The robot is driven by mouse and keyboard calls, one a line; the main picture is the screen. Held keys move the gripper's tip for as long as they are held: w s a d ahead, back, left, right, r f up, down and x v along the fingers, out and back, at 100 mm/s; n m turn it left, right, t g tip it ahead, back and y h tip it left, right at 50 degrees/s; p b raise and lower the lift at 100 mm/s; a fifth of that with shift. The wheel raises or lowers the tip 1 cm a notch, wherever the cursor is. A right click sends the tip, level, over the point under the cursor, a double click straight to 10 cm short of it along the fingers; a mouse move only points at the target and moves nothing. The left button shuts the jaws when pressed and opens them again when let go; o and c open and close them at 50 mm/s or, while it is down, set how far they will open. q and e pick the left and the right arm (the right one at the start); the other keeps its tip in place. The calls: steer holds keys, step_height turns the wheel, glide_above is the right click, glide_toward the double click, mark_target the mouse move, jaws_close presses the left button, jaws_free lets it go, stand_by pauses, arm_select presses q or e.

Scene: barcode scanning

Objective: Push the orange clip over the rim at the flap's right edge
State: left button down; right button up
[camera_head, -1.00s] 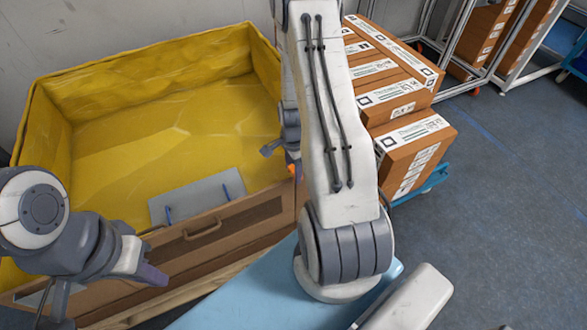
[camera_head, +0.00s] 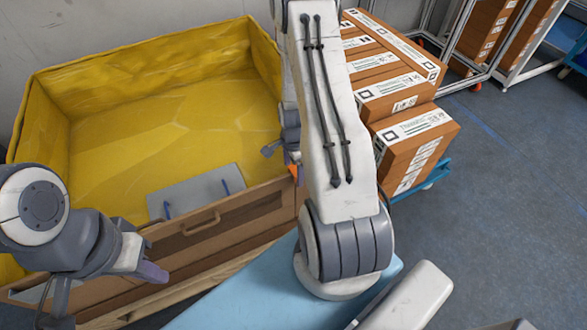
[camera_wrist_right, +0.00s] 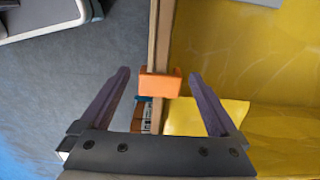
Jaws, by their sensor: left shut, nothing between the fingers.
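The orange clip (camera_wrist_right: 160,84) sits across the brown rim (camera_wrist_right: 161,35) in the right wrist view. Only a small orange part of the clip (camera_head: 294,170) shows in the head view, at the flap's right end. The brown flap (camera_head: 232,223) with a handle forms the front of the yellow-lined crate. My right gripper (camera_wrist_right: 158,73) is open, one finger on each side of the clip and apart from it. In the head view my right arm hides most of this gripper. My left gripper (camera_head: 155,273) is shut and empty, in front of the flap's left part.
The yellow lining (camera_head: 160,130) is open inside, with a grey sheet (camera_head: 200,190) near the front. Labelled brown boxes (camera_head: 415,150) stand on a blue cart to the right. A light blue surface (camera_head: 250,290) lies in front.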

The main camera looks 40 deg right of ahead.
mark_target(293, 171)
step_height(293, 171, up, 10)
steer(key=p, duration=0.2)
steer(key=shift+r, duration=0.25)
stand_by(0.5)
